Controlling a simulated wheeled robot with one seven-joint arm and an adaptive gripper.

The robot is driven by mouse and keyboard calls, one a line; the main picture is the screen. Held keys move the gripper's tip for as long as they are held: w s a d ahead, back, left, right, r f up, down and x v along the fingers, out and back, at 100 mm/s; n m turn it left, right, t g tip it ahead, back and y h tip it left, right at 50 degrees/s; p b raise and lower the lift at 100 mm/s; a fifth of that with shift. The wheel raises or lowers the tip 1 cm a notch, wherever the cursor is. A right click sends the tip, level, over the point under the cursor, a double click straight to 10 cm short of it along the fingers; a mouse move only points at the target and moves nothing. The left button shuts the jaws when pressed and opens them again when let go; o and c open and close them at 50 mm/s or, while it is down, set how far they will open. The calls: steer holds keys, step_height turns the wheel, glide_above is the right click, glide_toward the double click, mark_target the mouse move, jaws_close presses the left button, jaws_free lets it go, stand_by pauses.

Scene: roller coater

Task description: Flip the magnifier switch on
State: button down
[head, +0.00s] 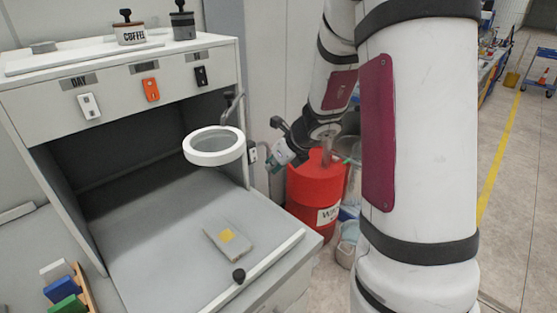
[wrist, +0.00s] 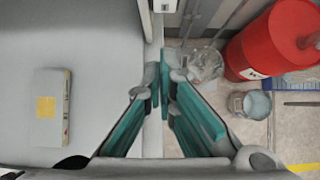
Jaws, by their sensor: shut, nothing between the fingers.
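The magnifier (head: 214,160) is a white ring with a lens on a dark bent arm at the cabinet's right wall, over the worktop. A small dark and white fitting (head: 252,154) sits on that wall's right side and looks like a switch; its position is too small to read. My gripper (head: 272,160) is to the right of the cabinet, beside this fitting. In the wrist view, my gripper (wrist: 165,78) has its teal fingers together at the tips and holds nothing. A small whitish piece (wrist: 178,76) shows close by the tips; I cannot tell whether they touch.
White, orange (head: 151,89) and black switches sit on the cabinet's front panel. A grey box with a yellow label (head: 211,238) lies on the worktop (head: 155,220). A red drum (head: 312,185) and a bucket (wrist: 250,104) stand right of the cabinet. Open floor lies farther right.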

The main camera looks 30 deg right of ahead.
mark_target(253, 155)
steer(key=w, duration=0.3)
steer(key=w+a+f+p, duration=0.1)
steer(key=shift+w, duration=0.2)
steer(key=shift+f, duration=0.15)
steer(key=shift+w+f+b, duration=0.1)
steer(key=shift+w+b, duration=0.25)
steer(key=shift+r+p, duration=0.9)
steer(key=shift+p, duration=0.05)
